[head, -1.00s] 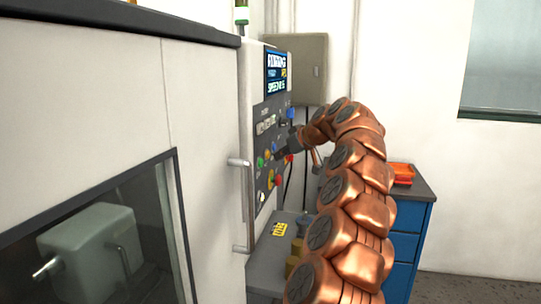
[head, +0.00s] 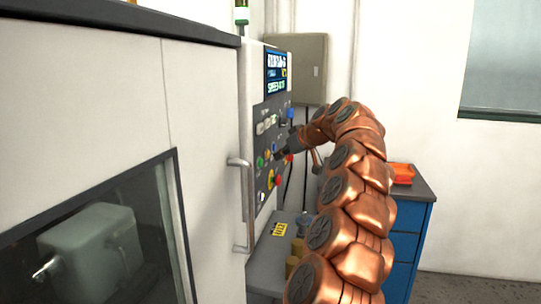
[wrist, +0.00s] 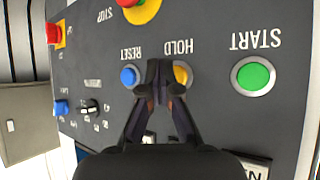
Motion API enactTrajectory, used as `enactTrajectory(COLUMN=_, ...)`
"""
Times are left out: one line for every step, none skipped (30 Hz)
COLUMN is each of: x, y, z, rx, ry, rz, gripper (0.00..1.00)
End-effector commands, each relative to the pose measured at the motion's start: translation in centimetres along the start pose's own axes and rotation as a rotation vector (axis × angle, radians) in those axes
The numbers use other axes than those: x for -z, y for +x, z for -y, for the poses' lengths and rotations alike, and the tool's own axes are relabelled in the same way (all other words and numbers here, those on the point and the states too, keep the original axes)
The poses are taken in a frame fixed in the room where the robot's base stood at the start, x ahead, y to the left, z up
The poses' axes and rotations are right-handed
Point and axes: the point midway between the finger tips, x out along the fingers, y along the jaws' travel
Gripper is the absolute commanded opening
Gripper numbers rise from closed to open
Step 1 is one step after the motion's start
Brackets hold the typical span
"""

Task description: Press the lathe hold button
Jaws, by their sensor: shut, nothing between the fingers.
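The yellow HOLD button (wrist: 183,74) sits on the dark lathe control panel (wrist: 208,108), between the blue RESET button (wrist: 129,76) and the green START button (wrist: 253,76). The lettering is upside down in the wrist view. My gripper (wrist: 160,74) is shut and empty. Its tips overlap the left part of the HOLD button in that view and hide some of it. In the head view, my gripper (head: 279,154) is right up at the panel's button rows. I cannot tell whether the tips touch the button.
A red stop button with a yellow collar (wrist: 138,8) and a selector knob (wrist: 90,107) are on the panel. A door handle (head: 243,205) stands out left of the panel. A grey shelf (head: 268,268) is below, and a blue cabinet (head: 407,235) is at the right.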

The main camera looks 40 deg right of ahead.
Motion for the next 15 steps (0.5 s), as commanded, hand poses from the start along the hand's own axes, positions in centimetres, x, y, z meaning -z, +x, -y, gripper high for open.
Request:
enactTrajectory(x=0.00, y=0.03, z=0.02, rx=0.000, ry=0.000, rz=0.000, gripper=0.00)
enactTrajectory(x=0.01, y=0.06, z=0.04, rx=0.000, ry=0.000, rz=0.000, gripper=0.00)
enactTrajectory(x=0.03, y=0.12, z=0.08, rx=0.000, ry=0.000, rz=0.000, gripper=0.00)
enactTrajectory(x=0.06, y=0.17, z=0.13, rx=0.000, ry=0.000, rz=0.000, gripper=0.00)
enactTrajectory(x=0.08, y=0.23, z=0.17, rx=0.000, ry=0.000, rz=0.000, gripper=0.00)
enactTrajectory(x=0.13, y=0.31, z=0.24, rx=0.000, ry=0.000, rz=0.000, gripper=0.00)
enactTrajectory(x=0.17, y=0.37, z=0.29, rx=0.000, ry=0.000, rz=0.000, gripper=0.00)
enactTrajectory(x=0.20, y=0.42, z=0.35, rx=0.000, ry=0.000, rz=0.000, gripper=0.00)
enactTrajectory(x=0.26, y=0.46, z=0.40, rx=0.000, ry=0.000, rz=0.000, gripper=0.00)
enactTrajectory(x=0.29, y=0.47, z=0.42, rx=0.000, ry=0.001, rz=0.000, gripper=0.00)
enactTrajectory(x=0.32, y=0.48, z=0.43, rx=0.000, ry=0.001, rz=0.000, gripper=0.00)
enactTrajectory(x=0.33, y=0.47, z=0.43, rx=0.000, ry=0.001, rz=0.000, gripper=0.00)
enactTrajectory(x=0.34, y=0.47, z=0.44, rx=0.000, ry=0.001, rz=0.000, gripper=0.00)
enactTrajectory(x=0.35, y=0.46, z=0.44, rx=0.000, ry=0.001, rz=0.000, gripper=0.00)
enactTrajectory(x=0.34, y=0.46, z=0.44, rx=0.000, ry=0.001, rz=0.000, gripper=0.00)
